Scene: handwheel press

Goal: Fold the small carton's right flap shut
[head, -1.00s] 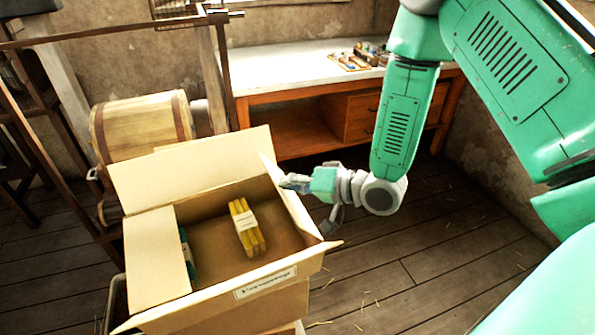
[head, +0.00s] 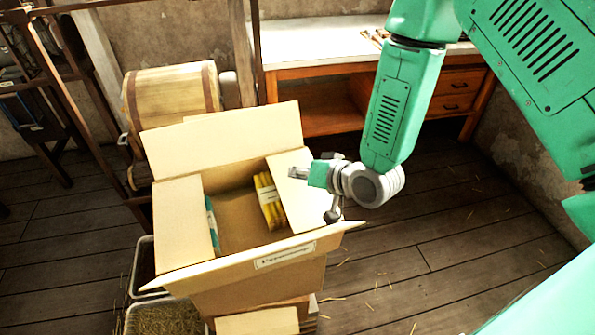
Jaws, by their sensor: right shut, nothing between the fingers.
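The small carton (head: 275,272) stands open at the top, with a label on its front side. Its right flap (head: 297,207) is folded inward and covers the right part of the opening. My right gripper (head: 298,173) is shut and empty, with its fingertips at the upper face of this flap; I cannot tell if they touch it. The left flap (head: 178,225) is folded inward over the left side. The back flap (head: 225,140) stands up and the front flap (head: 250,262) juts outward. My left gripper is out of view.
Inside the carton are a yellow bundle (head: 266,200) and a teal item (head: 212,222), partly hidden by the flaps. A wooden barrel (head: 170,95) is behind. A workbench (head: 300,40) stands at the back. Straw-filled bins (head: 165,318) are at the front left. The floor at right is clear.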

